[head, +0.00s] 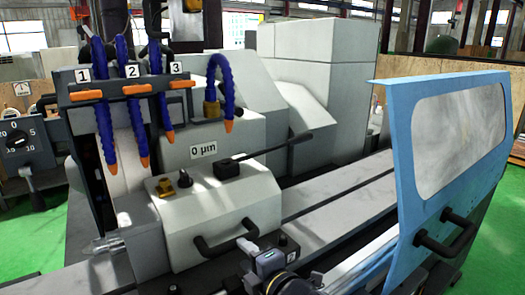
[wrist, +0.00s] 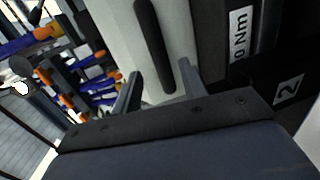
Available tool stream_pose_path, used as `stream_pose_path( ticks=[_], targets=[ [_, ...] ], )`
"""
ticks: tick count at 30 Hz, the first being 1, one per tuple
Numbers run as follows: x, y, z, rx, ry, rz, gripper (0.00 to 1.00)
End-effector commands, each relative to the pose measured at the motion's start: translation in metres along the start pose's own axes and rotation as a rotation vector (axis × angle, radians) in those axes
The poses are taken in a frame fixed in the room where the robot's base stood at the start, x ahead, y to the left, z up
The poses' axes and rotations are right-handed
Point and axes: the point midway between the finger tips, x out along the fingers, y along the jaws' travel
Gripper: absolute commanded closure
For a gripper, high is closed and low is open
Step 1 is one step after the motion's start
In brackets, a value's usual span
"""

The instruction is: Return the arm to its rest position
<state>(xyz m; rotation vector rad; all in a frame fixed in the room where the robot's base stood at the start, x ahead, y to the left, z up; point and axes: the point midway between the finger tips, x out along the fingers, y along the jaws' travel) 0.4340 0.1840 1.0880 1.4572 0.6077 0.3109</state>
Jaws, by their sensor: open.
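In the wrist view my gripper (wrist: 160,72) is open, with its two dark fingers apart. A dark rounded bar (wrist: 154,45) runs across a pale panel beyond the fingers, and its lower end shows in the gap between them. I cannot tell how far the bar is from the fingertips, and I see no grip on it.
The head view shows a pale grinder cover (head: 215,215) with a handle (head: 227,238), blue coolant hoses (head: 140,110) and a black lever (head: 265,153). A blue door (head: 400,190) stands at the right. Green floor (head: 30,235) is clear at the left.

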Motion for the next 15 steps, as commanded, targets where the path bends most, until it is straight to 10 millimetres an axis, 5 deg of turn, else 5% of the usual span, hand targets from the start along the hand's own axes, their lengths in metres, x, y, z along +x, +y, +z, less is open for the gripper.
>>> stream_pose_path(
  ticks=[15],
  targets=[
    [0.060,0.000,-0.001,0.000,0.001,-0.001,0.59]
  ],
)
